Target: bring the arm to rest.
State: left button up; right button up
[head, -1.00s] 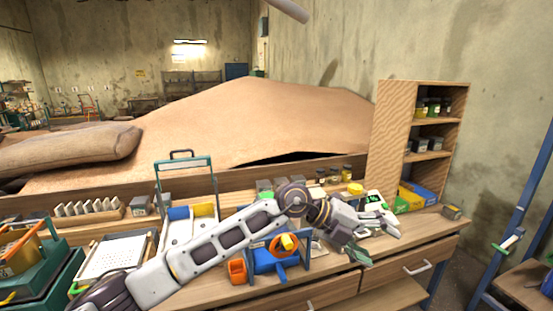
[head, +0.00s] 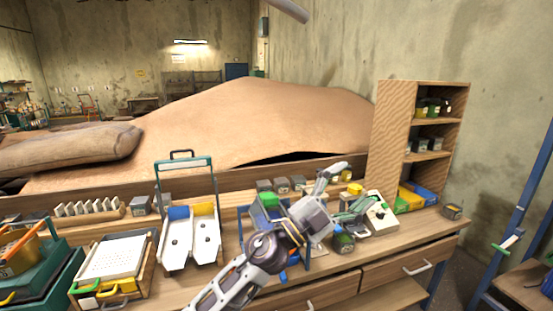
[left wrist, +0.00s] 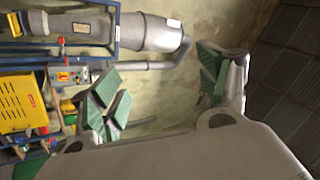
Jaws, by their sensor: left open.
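My left gripper (head: 350,190) is above the right half of the workbench (head: 335,284) in the head view, with its arm rising from the bottom middle. Its fingers point up and to the right. In the left wrist view the green-padded fingers (left wrist: 165,88) stand wide apart, with bare wall and part of a grey pipe behind the gap. I see nothing held between them. The arm hides part of the blue-framed device (head: 308,240) on the bench. My right gripper is not in view.
A white instrument (head: 378,213) and a dark green-topped jar (head: 343,242) are close by the gripper. A wooden shelf (head: 392,140) stands at the right. A twin-chute stand (head: 205,240) and a perforated tray (head: 115,258) are at the left. The air over the heap (head: 250,115) is clear.

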pick_arm(q)
jog(key=w+a+f+n+t+y, duration=0.45)
jog(key=a+f+n+y, duration=0.25)
jog(key=a+n+y, duration=0.25)
jog(key=w+a+f+n+t+y, duration=0.3)
jog(key=a+f+n+t+y, duration=0.4)
jog(key=a+n, duration=0.35)
jog(key=s+a+f+n+g+y, duration=0.2)
jog(key=a+f+g+y, duration=0.1)
jog(key=a+f, duration=0.3)
jog(key=s+a+f+n+g+y, duration=0.1)
jog(key=s+a+f+g+y, duration=0.25)
jog(key=f, duration=0.55)
jog(key=s+a+f+g, duration=0.45)
jog(key=s+f, duration=0.35)
jog(key=s, duration=0.3)
jog(key=s+a+f+g, duration=0.4)
jog(key=s+f+g, duration=0.3)
jog(key=s, duration=0.5)
notch_tip(320, 180, down, 35)
jog(key=s, duration=0.3)
jog(key=s+a+f, duration=0.2)
jog(key=s+f, duration=0.7)
jog(key=s, duration=0.2)
jog(key=s+a+f+g, duration=0.1)
jog(key=s+a+f, duration=0.1)
jog(key=s+f, duration=0.8)
jog(key=shift+s+h, duration=0.3)
jog(key=shift+s, duration=0.1)
